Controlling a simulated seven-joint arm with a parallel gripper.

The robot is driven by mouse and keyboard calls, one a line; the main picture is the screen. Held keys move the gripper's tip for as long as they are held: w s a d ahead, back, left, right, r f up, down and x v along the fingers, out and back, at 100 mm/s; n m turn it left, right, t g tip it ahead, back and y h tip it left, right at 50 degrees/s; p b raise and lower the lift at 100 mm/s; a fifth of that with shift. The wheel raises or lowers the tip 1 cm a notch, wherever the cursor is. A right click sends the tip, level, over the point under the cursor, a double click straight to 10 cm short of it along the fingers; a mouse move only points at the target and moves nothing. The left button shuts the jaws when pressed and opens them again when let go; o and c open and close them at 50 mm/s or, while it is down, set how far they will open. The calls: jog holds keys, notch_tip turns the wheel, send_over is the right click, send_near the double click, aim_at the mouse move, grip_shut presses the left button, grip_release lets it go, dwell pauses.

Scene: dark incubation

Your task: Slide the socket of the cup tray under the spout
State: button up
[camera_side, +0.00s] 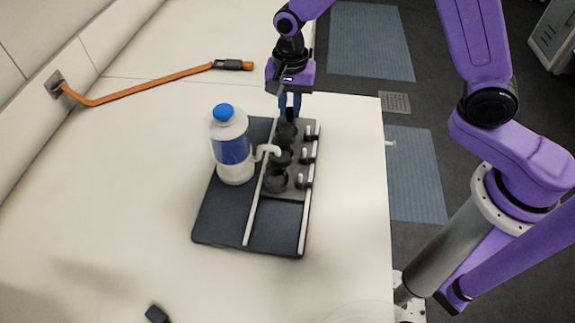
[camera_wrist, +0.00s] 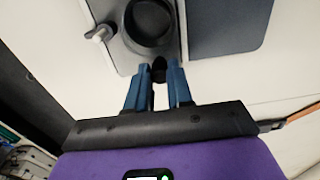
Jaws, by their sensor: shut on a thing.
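The grey cup tray (camera_side: 291,192) lies between two white rails on a dark board (camera_side: 222,222). Dark round sockets stand in a row along it; the near one (camera_side: 277,181) is clear to see. The white spout (camera_side: 267,149) bends from the blue-capped bottle (camera_side: 233,160) over the tray, and its tip appears near the middle socket. Whether it is exactly above the socket I cannot tell. My gripper (camera_side: 290,108) is at the tray's far end. In the wrist view its blue fingers (camera_wrist: 158,80) are shut on a black knob (camera_wrist: 159,68) beside the end socket (camera_wrist: 150,22).
White pegs with dark clips (camera_side: 301,179) line the tray's right side. The near part of the board between the rails is bare. An orange bar (camera_side: 140,87) runs from the wall at the back left. The white table (camera_side: 130,200) is mostly clear on the left.

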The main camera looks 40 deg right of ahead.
aim_at(287, 116)
jog(key=shift+w+d, duration=0.85)
jog(key=shift+d, duration=0.05)
jog(key=o, duration=0.6)
jog(key=shift+s+a, duration=2.15)
jog(key=shift+a, duration=0.05)
jog(key=shift+r, duration=2.3)
